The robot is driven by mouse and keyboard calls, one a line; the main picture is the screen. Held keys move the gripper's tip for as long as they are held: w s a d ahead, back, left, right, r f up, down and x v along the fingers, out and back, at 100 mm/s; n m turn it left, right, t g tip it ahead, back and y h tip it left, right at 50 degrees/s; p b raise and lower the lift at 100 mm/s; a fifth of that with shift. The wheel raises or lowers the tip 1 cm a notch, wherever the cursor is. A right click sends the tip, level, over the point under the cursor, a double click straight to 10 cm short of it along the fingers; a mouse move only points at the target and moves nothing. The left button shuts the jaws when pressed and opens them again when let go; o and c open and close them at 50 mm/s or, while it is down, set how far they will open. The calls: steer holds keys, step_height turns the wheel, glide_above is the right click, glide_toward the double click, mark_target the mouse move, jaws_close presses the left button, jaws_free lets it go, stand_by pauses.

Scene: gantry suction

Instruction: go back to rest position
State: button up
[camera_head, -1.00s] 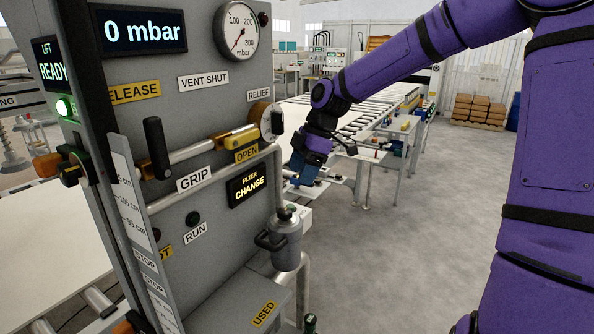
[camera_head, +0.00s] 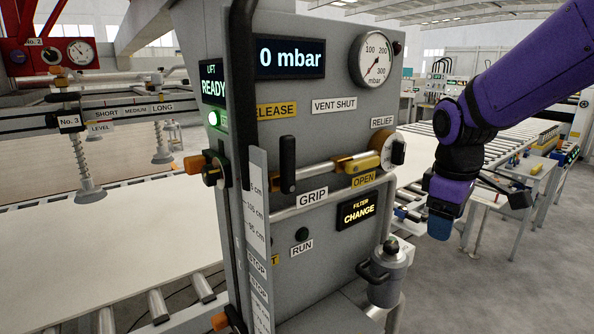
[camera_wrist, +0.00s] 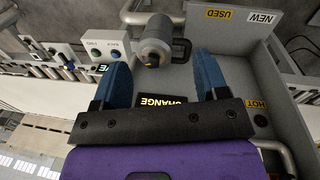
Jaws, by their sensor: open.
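My gripper (camera_head: 440,222) hangs at the end of my purple arm, to the right of the grey control panel (camera_head: 328,147) in the head view. In the wrist view its two blue fingers (camera_wrist: 161,82) are wide apart with nothing between them. Beyond the fingers is the grey filter canister (camera_wrist: 153,46) with its dark handle; it also shows at the lower right of the panel in the head view (camera_head: 386,278). The gripper is apart from the panel and the canister.
The panel has a relief knob (camera_head: 398,150), a grip lever (camera_head: 288,165) and a gauge (camera_head: 371,60); displays read 0 mbar and FILTER CHANGE. A white sheet (camera_head: 100,240) lies on rollers at left. A side table (camera_head: 500,190) stands behind my gripper. Floor at lower right is clear.

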steer(key=s+d+r+m+t, duration=0.1)
steer(key=s+r+m+t, duration=0.1)
steer(key=s, duration=0.6)
steer(key=s+d+r+m+t+y, duration=0.1)
steer(key=s+d+r+m+t, duration=0.1)
steer(key=s+r+m, duration=0.3)
steer(key=s+m, duration=0.2)
steer(key=s, duration=0.2)
steer(key=shift+s+d, duration=0.15)
steer(key=shift+d, duration=0.15)
steer(key=shift+c, duration=0.4)
